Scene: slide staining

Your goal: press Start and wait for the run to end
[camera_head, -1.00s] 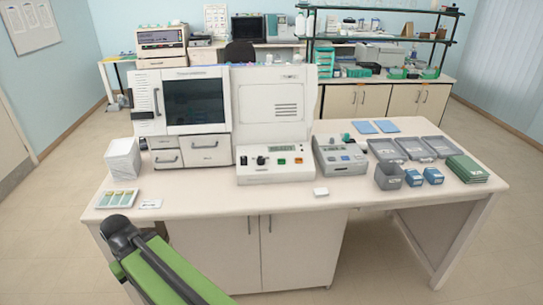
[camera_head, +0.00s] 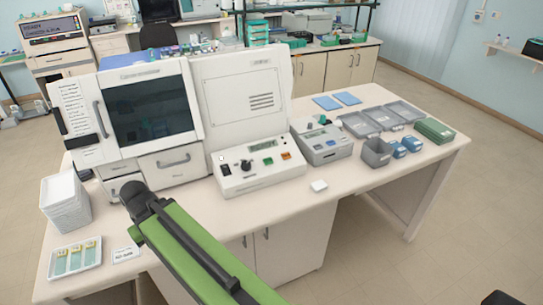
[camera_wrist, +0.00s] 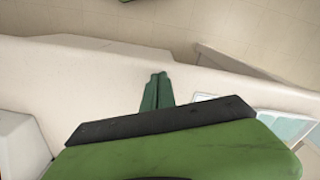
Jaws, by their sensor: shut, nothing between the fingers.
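The white staining machine (camera_head: 150,110) stands on the bench with its dark window shut. Beside it, a sloped control panel (camera_head: 250,181) carries a small display, a black knob (camera_head: 246,165), a green button (camera_head: 268,161) and an orange button (camera_head: 286,156). Their labels are too small to read, so I cannot tell which is Start. My gripper (camera_wrist: 157,80) shows in the wrist view with its two fingers together and empty, over the pale bench top. In the head view my arm reaches the bench front, but the fingers are hidden. The panel is not recognisable in the wrist view.
A slide tray (camera_head: 75,258) and a white stack (camera_head: 66,205) stand at the bench's left. A second grey device (camera_head: 322,145), grey trays (camera_head: 361,125), blue boxes (camera_head: 398,148) and a green box (camera_head: 434,131) stand right. A small white block (camera_head: 319,186) lies in front.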

